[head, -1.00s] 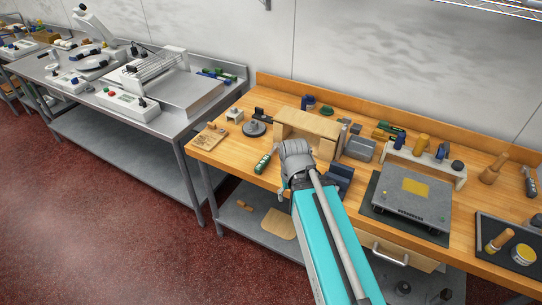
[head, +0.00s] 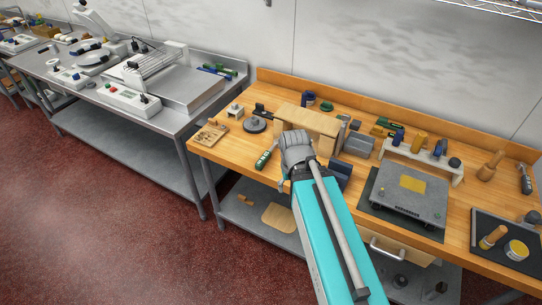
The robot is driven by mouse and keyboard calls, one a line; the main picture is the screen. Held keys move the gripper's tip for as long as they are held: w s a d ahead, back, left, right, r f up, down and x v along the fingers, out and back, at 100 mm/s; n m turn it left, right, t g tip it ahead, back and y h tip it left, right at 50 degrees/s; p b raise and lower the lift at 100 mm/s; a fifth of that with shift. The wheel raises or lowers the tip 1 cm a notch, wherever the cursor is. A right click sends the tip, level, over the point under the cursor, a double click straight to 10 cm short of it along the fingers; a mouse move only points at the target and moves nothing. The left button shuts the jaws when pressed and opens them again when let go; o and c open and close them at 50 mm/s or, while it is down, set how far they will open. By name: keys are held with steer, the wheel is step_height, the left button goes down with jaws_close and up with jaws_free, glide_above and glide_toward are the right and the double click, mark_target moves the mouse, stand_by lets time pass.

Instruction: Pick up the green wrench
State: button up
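A tool with a dark green handle (head: 263,160) lies near the front left edge of the wooden bench, beside my arm. Its working end is too small to make out, so I cannot tell for sure that it is the green wrench. Another long green item (head: 396,136) lies at the back of the bench, among small parts. My gripper (head: 294,143) is over the front of the bench, just right of the green-handled tool and in front of a wooden stand.
The wooden stand (head: 308,119) rises close behind my gripper. A dark blue block (head: 340,174) and a grey plate device (head: 409,194) stand to the right. A round dark disc (head: 255,125) and a small wooden board (head: 209,134) lie to the left, with bare bench between.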

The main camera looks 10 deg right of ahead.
steer(key=shift+f, duration=0.15)
step_height(320, 180, down, 6)
steer(key=b, duration=0.6)
steer(key=shift+c, duration=1.2)
